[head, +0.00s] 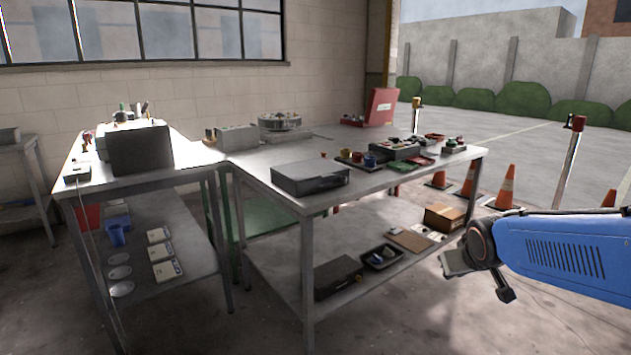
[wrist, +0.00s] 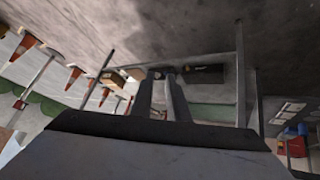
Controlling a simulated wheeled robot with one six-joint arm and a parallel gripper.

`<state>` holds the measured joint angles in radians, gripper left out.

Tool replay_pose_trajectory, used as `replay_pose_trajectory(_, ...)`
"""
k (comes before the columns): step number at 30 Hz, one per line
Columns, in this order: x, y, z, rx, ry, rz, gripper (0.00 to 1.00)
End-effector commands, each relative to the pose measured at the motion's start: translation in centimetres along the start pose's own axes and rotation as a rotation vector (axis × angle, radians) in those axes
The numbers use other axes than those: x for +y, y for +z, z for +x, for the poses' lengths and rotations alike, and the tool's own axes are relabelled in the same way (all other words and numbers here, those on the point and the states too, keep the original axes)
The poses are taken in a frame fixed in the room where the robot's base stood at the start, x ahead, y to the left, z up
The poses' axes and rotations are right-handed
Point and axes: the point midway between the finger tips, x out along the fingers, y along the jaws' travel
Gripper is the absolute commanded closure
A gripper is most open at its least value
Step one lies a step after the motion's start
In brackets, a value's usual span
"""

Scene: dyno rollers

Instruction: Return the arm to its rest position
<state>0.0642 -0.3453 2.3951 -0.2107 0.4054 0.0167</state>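My blue arm (head: 565,255) reaches in from the right edge of the head view, with a dark joint at its end. My gripper shows in the wrist view (wrist: 160,78) as two dark fingers with a narrow gap between them. Nothing is visible held in the gap. In the head view the arm's end is in front of and to the right of the large workbench (head: 257,172), apart from it in the picture. The fingertips are hard to make out in the head view.
The workbench carries a black box (head: 310,177), a red case (head: 383,106) and small parts. A second table (head: 140,180) stands left. Orange cones (head: 505,187) and a post (head: 568,160) stand behind my arm. The concrete floor before the workbench looks clear.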

Motion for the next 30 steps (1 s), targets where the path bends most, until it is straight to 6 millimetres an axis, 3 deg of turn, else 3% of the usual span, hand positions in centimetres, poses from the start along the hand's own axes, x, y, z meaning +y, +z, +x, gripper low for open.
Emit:
replay_pose_trajectory(1,-0.3,1.2,-1.5,-0.013,-0.005,0.010,0.85)
replay_pose_trajectory(9,-2.3,8.4,-7.7,-0.120,-0.048,0.062,0.85)
replay_pose_trajectory(18,-4.8,16.2,-13.1,-0.227,-0.114,0.098,0.85)
replay_pose_trajectory(24,-5.7,18.6,-14.5,-0.263,-0.138,0.105,0.85)
replay_pose_trajectory(30,-5.7,18.9,-14.6,-0.266,-0.140,0.106,0.85)
